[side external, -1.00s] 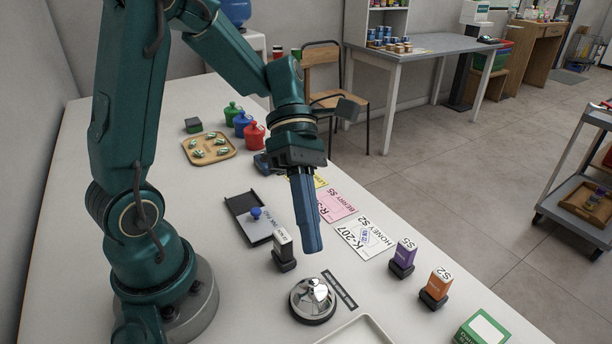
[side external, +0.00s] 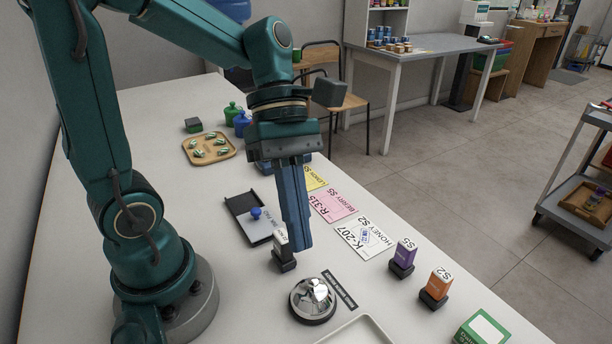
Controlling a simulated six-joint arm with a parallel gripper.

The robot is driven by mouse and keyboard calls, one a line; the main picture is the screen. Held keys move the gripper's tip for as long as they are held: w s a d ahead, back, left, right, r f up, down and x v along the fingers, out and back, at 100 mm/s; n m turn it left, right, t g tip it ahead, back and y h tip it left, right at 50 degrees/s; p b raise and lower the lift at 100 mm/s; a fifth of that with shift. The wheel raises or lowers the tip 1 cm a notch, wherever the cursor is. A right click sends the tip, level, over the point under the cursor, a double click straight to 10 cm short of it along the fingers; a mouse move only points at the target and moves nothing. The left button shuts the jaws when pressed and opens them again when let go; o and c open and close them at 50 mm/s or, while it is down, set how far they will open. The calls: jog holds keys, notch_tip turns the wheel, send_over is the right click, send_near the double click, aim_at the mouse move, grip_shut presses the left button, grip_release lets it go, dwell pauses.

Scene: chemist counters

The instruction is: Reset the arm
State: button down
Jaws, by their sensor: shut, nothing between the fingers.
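My gripper (side external: 303,248) points down over the white counter (side external: 190,200), its blue fingers shut with nothing between them. The fingertips appear just right of a small black-and-white stamp (side external: 283,252) and partly overlap it in this view. Whether they touch it or the counter cannot be told. The arm is bent, reaching out over the counter from its base at the left.
A silver bell (side external: 313,299) stands in front of the gripper. Cards, including a white one (side external: 364,238), lie to the right, near purple (side external: 403,257) and orange (side external: 436,287) stamps. A wooden tray (side external: 209,149) sits behind.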

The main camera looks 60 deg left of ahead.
jog(key=s+a+r+m+t+y, duration=0.1)
jog(key=a+m+t+y, duration=0.5)
jog(key=m, duration=1.3)
jog(key=shift+a+m+t, duration=0.25)
jog(key=shift+m+t, duration=0.05)
jog(key=shift+t, duration=0.3)
